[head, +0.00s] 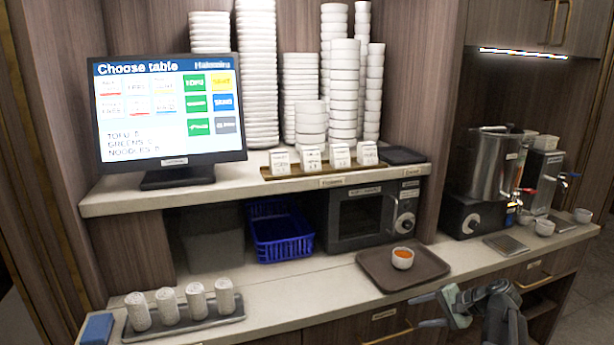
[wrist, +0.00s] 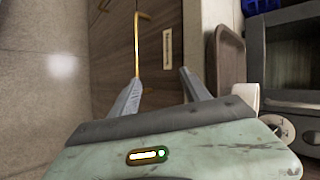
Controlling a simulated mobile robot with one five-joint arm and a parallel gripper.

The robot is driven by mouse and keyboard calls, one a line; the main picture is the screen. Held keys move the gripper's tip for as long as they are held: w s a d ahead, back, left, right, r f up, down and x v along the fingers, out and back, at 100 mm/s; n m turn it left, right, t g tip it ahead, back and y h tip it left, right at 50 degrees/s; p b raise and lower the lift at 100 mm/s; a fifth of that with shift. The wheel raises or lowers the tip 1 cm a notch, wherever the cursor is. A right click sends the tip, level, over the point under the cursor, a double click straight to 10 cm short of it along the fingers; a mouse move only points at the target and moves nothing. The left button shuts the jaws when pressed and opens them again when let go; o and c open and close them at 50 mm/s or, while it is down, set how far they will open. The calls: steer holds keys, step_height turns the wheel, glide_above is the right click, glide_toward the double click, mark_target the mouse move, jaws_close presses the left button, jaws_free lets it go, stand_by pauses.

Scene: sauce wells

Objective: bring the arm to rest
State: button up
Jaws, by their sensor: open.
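My gripper (head: 426,311) is in front of the counter at the lower right of the head view, below the brown tray. In the wrist view my gripper (wrist: 163,78) shows its two grey fingers spread apart with nothing between them. Beyond them are the cabinet front with a brass handle (wrist: 137,45) and the floor.
A brown tray (head: 378,283) with a small white bowl of orange sauce (head: 402,258) lies on the counter's front edge. A microwave (head: 365,215), blue basket (head: 280,232), rolled white towels (head: 167,304) and metal urn (head: 492,165) stand around. The floor (wrist: 45,100) is clear.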

steer(key=s+a+f+n+g+h+b, duration=0.2)
steer(key=s+a+f+n, duration=0.25)
steer(key=a, duration=0.35)
steer(key=s+a+f+n+g+h+b, duration=0.1)
steer(key=s+a+f+n+g+h, duration=0.15)
steer(key=a+f, duration=0.35)
steer(key=s+a+f+n+g+h+b, duration=0.2)
steer(key=s+a+f+n+h, duration=0.15)
steer(key=a, duration=0.55)
step_height(320, 180, up, 15)
steer(key=p, duration=1.5)
steer(key=shift+d+y, duration=0.4)
